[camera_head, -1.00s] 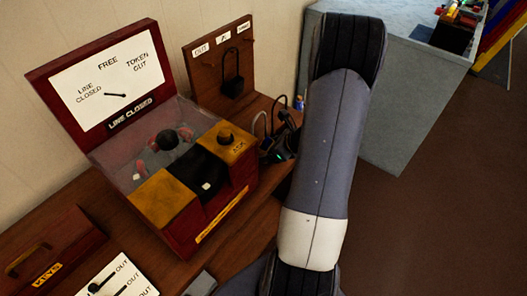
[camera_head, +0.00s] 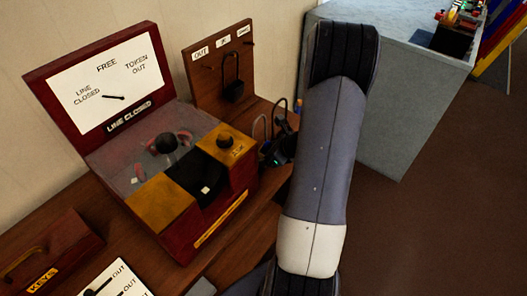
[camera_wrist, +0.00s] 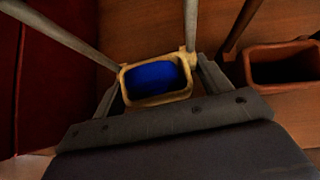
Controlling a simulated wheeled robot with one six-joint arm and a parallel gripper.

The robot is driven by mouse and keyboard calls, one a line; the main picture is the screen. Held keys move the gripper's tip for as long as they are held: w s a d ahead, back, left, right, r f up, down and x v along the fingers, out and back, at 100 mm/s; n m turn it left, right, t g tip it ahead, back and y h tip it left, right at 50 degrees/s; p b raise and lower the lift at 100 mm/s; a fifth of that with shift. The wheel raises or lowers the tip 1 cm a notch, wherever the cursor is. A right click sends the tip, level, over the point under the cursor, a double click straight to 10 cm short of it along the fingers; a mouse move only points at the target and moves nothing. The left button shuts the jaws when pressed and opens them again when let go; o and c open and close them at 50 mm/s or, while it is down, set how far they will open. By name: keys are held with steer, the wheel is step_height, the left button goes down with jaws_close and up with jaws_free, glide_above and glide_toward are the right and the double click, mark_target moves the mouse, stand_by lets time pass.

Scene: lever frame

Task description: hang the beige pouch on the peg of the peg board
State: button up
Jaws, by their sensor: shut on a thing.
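In the wrist view the small beige pouch (camera_wrist: 152,99), with blue inside its open top, is between the fingers of my gripper (camera_wrist: 160,82). My gripper is shut on it. Thin grey rods run upward from both sides of the pouch. In the head view the peg board (camera_head: 196,82) stands against the wall, with small pegs under white labels. A dark pouch (camera_head: 233,92) hangs by its loop near the board's middle. The dark end of my arm and a grey hoop show right of the board's foot, small and partly hidden, apart from the board.
A red box with brass top plates (camera_head: 163,206) stands left of the peg board. A grey cabinet (camera_head: 392,105) is to the right. A brown pouch (camera_wrist: 288,82) is right of my gripper in the wrist view.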

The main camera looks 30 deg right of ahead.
mark_target(268, 147)
steer(key=shift+r, duration=0.1)
steer(key=shift+r+p, duration=1.1)
steer(key=shift+r, duration=0.35)
stand_by(0.4)
